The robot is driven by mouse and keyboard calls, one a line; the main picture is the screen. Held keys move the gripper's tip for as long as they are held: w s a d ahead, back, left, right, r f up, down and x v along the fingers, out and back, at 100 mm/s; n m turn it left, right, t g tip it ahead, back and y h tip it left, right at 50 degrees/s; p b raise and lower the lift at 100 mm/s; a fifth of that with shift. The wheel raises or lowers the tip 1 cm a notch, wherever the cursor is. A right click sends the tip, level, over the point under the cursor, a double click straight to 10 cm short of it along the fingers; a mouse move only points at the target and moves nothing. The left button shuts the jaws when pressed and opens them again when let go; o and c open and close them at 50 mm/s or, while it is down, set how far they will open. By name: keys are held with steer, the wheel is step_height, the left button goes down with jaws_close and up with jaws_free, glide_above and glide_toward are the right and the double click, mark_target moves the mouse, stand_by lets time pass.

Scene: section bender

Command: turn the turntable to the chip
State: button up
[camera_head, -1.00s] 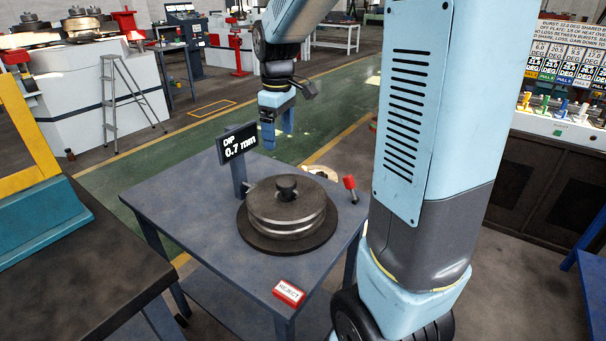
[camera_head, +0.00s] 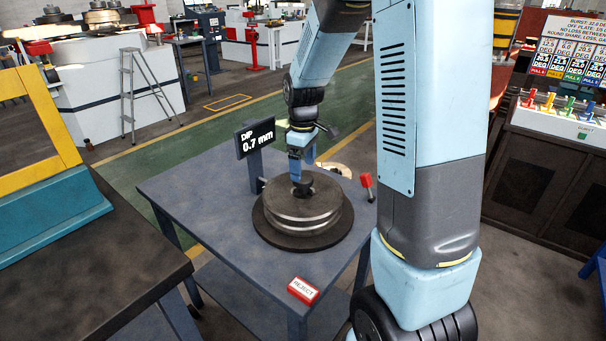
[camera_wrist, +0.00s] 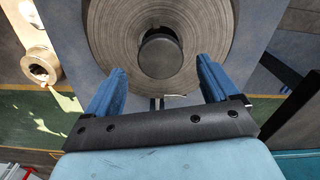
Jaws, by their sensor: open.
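The turntable (camera_head: 293,215) is a round grey metal disc stack with a dark lower rim, on a blue-grey table. A dark knob (camera_head: 304,187) stands at its centre. In the wrist view the knob (camera_wrist: 161,54) is round and dark, with a small notch in the disc (camera_wrist: 115,50) just above it. My gripper (camera_head: 299,178) is over the turntable at the knob. In the wrist view my gripper (camera_wrist: 160,82) has its blue fingers apart, below and to either side of the knob. I cannot make out a chip.
A display reading "DIP 0.7 mm" (camera_head: 255,138) stands behind the turntable. A red-handled lever (camera_head: 367,181) is at its right, and a red REJECT block (camera_head: 303,290) lies near the table's front edge. A pale ring-shaped object (camera_wrist: 38,65) is at the wrist view's left.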

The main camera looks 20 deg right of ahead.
mark_target(303, 177)
steer(key=shift+f, duration=1.7)
steer(key=shift+c, duration=0.2)
